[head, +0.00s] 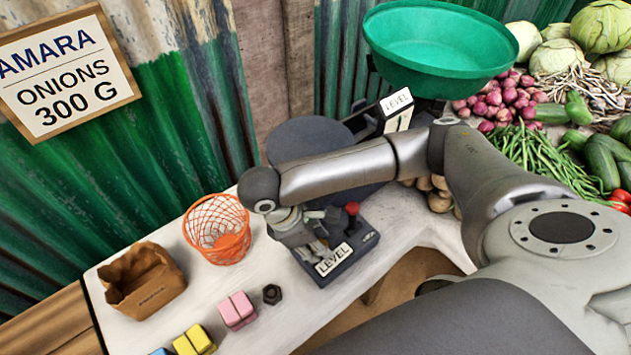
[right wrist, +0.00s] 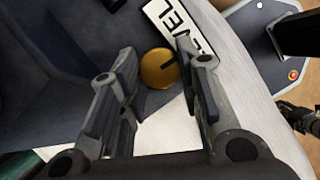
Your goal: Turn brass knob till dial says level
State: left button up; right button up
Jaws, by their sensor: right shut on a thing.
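The balance scale has a dark base (head: 352,262) with a white LEVEL label (head: 333,259) and a green pan (head: 440,38) at the back. Its small dial (head: 397,112), also marked LEVEL, is partly covered by my arm; I cannot read its pointer. The brass knob (right wrist: 158,68), with a dark mark on it, is beside the label in the right wrist view. My right gripper (right wrist: 160,62) has its fingers on either side of the knob and is shut on it. In the head view my right gripper (head: 310,238) hides the knob. A small part of what looks like my left gripper (right wrist: 300,115) shows at the edge.
An orange basket (head: 217,228), an open brown paper bag (head: 141,280), pink blocks (head: 237,310), yellow blocks (head: 195,341) and a dark nut (head: 272,294) stand on the pale counter left of the scale. A red-topped part (head: 351,209) rises from the base. Vegetables lie at the right.

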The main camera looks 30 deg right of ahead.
jog(key=o, duration=1)
jog(key=shift+r, duration=0.1)
jog(key=v, duration=1.2)
